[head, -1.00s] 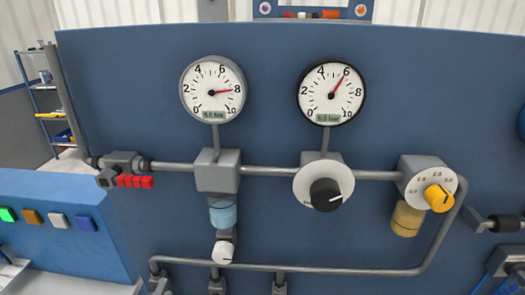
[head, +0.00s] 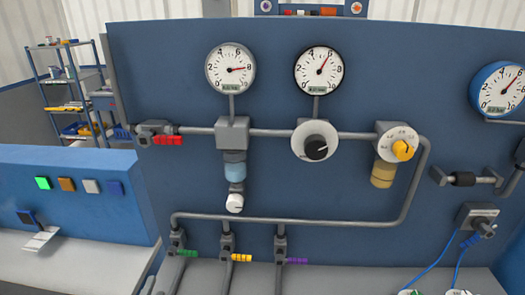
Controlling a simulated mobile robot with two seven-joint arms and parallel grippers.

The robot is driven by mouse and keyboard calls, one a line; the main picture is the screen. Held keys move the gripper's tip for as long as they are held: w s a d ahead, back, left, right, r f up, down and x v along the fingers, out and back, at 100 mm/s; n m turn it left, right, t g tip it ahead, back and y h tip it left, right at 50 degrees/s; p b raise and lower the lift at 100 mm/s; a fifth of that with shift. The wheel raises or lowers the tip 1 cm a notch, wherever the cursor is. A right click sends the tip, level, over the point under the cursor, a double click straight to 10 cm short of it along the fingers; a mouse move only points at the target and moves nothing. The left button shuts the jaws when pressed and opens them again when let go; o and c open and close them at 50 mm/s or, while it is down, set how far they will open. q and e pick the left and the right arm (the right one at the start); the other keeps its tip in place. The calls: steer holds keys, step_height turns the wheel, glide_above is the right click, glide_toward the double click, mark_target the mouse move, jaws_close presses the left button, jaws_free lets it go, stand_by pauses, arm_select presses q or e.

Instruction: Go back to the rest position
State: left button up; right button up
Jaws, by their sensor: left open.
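Neither of my grippers can be made out in the head view. The pipework hangs on a blue upright panel (head: 400,60). A valve with a red handle (head: 167,140) is at its upper left. A grey gauge (head: 230,68) and a black-rimmed gauge (head: 318,70) stand above the upper pipe. A black knob (head: 316,148) and a yellow knob (head: 403,150) sit along that pipe. A light-blue bowl (head: 235,171) hangs under the grey block. Green (head: 187,252), yellow (head: 241,258) and purple (head: 297,261) handles line the lower pipe.
A low blue console (head: 70,160) with several coloured buttons stands at left over a pale worktop (head: 90,250). A shelf rack (head: 70,105) is behind it. A blue gauge (head: 503,90) and blue hoses (head: 437,259) are at right.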

arm_select(q)
steer(key=s+d+f+n+g+h, duration=0.1)
steer(key=s+d+n+g, duration=0.3)
steer(key=s+n+g, duration=0.4)
steer(key=s+d+f+n+g, duration=0.1)
steer(key=s+d+n+g, duration=0.3)
steer(key=s, duration=0.6)
step_height(320, 180, down, 28)
steer(key=s+g+b, duration=0.2)
steer(key=s+b, duration=0.1)
steer(key=b, duration=0.4)
steer(key=s+a+f+b, duration=0.1)
steer(key=s+f+b, duration=0.2)
steer(key=s+f, duration=0.4)
steer(key=s+a+f+g+b, duration=0.1)
steer(key=s+a+f+b, duration=0.1)
steer(key=s+f, duration=0.6)
step_height(320, 180, down, 5)
steer(key=shift+a+f+n+b, duration=0.2)
steer(key=shift+n+b, duration=0.1)
steer(key=shift+b, duration=0.1)
arm_select(e)
step_height(320, 180, down, 13)
steer(key=shift+w+r, duration=0.15)
steer(key=shift+a, duration=0.1)
